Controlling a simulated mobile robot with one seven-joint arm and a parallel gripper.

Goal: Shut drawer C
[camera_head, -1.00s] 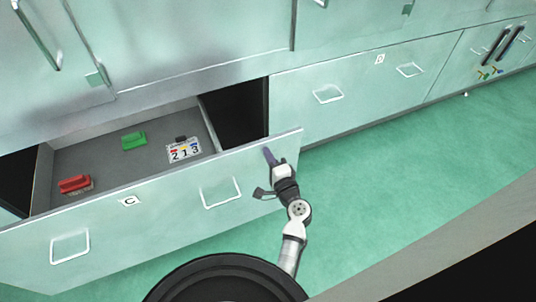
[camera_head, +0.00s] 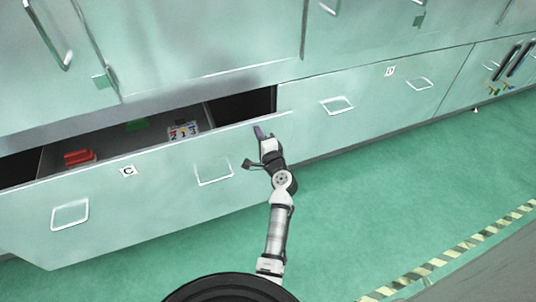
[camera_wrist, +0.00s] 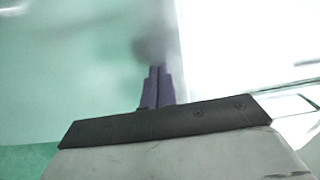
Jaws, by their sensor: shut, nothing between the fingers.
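Drawer C (camera_head: 150,192) is a wide pale green drawer, partly open, with a "C" label (camera_head: 128,171) and two wire handles (camera_head: 70,214), (camera_head: 214,172) on its front. My gripper (camera_head: 258,131) is shut and empty, its purple fingertips at the upper right end of the drawer front. In the wrist view the shut fingers (camera_wrist: 158,88) point at a pale green panel, with a dark smudge of shadow at the tips; contact looks likely but is not certain.
Inside the drawer are a red object (camera_head: 79,157), a green object (camera_head: 138,125) and a numbered card (camera_head: 184,131). Closed drawer D (camera_head: 375,93) is to the right. The green floor (camera_head: 400,165) is clear; a striped line (camera_head: 455,255) crosses it at lower right.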

